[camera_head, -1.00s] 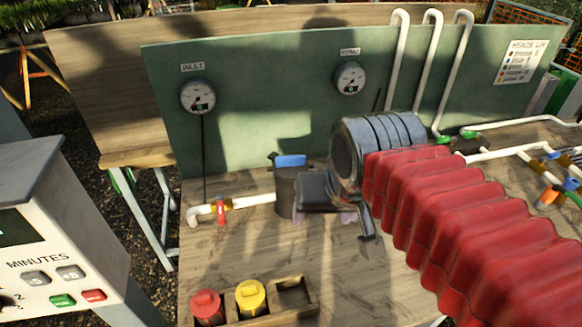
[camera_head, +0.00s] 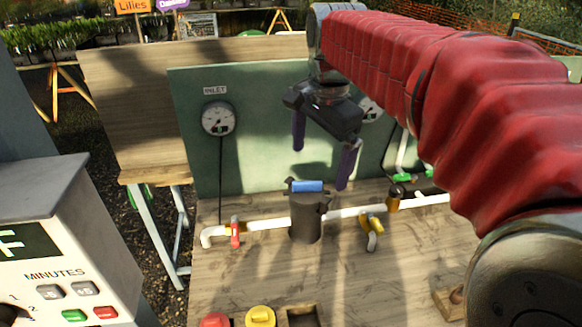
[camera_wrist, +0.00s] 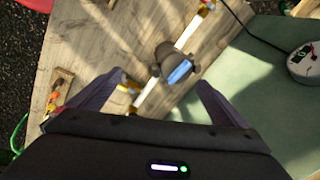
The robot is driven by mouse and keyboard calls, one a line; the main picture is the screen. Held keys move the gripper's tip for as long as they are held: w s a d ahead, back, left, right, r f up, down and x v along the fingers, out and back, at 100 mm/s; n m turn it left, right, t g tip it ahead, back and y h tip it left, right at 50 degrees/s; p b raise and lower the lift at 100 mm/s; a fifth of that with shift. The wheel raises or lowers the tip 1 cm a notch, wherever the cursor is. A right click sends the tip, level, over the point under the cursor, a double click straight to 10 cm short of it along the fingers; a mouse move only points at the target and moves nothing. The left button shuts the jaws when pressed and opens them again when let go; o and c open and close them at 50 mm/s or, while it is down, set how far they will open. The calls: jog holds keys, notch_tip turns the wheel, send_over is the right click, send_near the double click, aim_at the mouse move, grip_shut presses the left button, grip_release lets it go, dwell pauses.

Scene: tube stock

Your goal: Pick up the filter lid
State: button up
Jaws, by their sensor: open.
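The filter lid (camera_head: 307,186) shows a blue bar on top and sits on the dark grey filter housing (camera_head: 305,218), which stands upright in the white pipe. In the wrist view the lid's blue bar (camera_wrist: 180,71) lies between my finger directions, below and apart from them. My gripper (camera_head: 320,168) is open and empty, its purple fingers pointing down, above the housing and slightly to its right in the head view. In the wrist view my gripper (camera_wrist: 161,78) shows both fingers spread.
A green panel (camera_head: 260,95) with gauges stands behind the pipe. A red-handled valve (camera_head: 235,232) is left of the housing and a yellow-handled valve (camera_head: 371,222) is right. Red and yellow caps (camera_head: 260,317) sit in a tray at the front. The bench between is clear.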

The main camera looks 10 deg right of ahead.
aim_at(307, 182)
jog(key=w+m+g, duration=0.2)
jog(key=w+m, duration=0.4)
jog(key=w, duration=0.3)
jog(key=shift+w+f+m, duration=0.3)
jog(key=shift+w+m, duration=0.05)
jog(key=shift+m, duration=0.05)
jog(key=shift+f, duration=0.15)
notch_tip(307, 182, down, 8)
jog(key=shift+f, duration=0.2)
jog(key=shift+s+f, duration=0.15)
jog(key=shift+f, duration=1.15)
jog(key=shift+s+f, duration=0.1)
jog(key=shift+f, duration=1.2)
jog(key=shift+c, duration=0.5)
jog(key=shift+d, duration=0.1)
jog(key=c, duration=1.1)
